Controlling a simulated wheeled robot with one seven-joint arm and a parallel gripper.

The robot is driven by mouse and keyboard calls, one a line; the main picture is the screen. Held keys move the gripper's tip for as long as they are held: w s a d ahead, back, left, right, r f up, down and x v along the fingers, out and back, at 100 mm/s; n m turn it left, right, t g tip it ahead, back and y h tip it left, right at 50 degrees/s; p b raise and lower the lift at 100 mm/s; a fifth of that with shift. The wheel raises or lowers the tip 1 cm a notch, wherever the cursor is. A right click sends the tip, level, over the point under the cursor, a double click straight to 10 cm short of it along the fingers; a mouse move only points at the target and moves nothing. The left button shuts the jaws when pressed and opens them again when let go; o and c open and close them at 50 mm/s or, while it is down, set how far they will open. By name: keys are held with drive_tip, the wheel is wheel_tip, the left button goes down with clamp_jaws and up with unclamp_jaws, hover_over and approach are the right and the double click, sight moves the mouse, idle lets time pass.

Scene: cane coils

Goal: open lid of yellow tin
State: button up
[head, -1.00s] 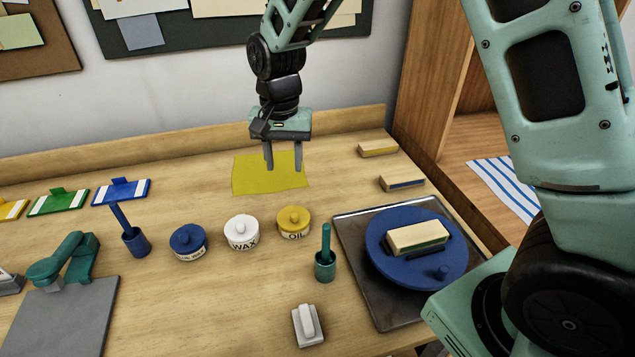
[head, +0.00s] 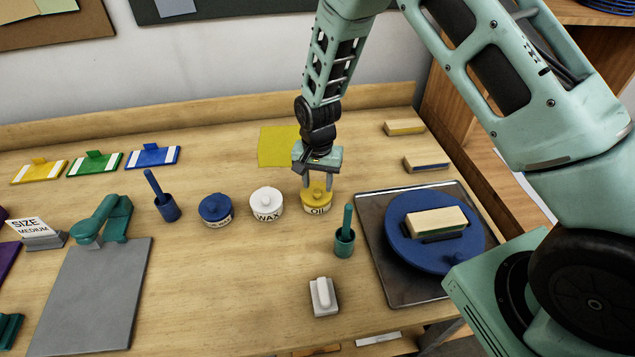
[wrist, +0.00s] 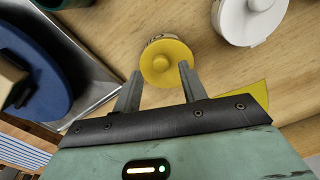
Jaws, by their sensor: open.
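The yellow tin (head: 317,204) is labelled OIL and stands upright on the bench, right of the white WAX tin. Its yellow lid with a round knob is on, and the lid (wrist: 168,64) also shows in the wrist view. My gripper (head: 318,186) is open and empty, pointing down at the yellow tin. In the wrist view my gripper (wrist: 157,80) has its two fingertips either side of the near part of the lid, with the knob between or just beyond them. I cannot tell whether the fingers touch the lid.
The white tin (head: 266,203) and blue tin (head: 215,210) stand to the left. A green pot with a handle (head: 345,242) stands close in front, to the right. A metal tray (head: 386,292) bears a blue disc (head: 462,228). A yellow cloth (head: 278,147) lies behind.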

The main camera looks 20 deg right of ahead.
sight(316, 190)
drive_tip(key=shift+f, duration=1.25)
drive_tip(key=shift+c, duration=0.3)
clamp_jaws()
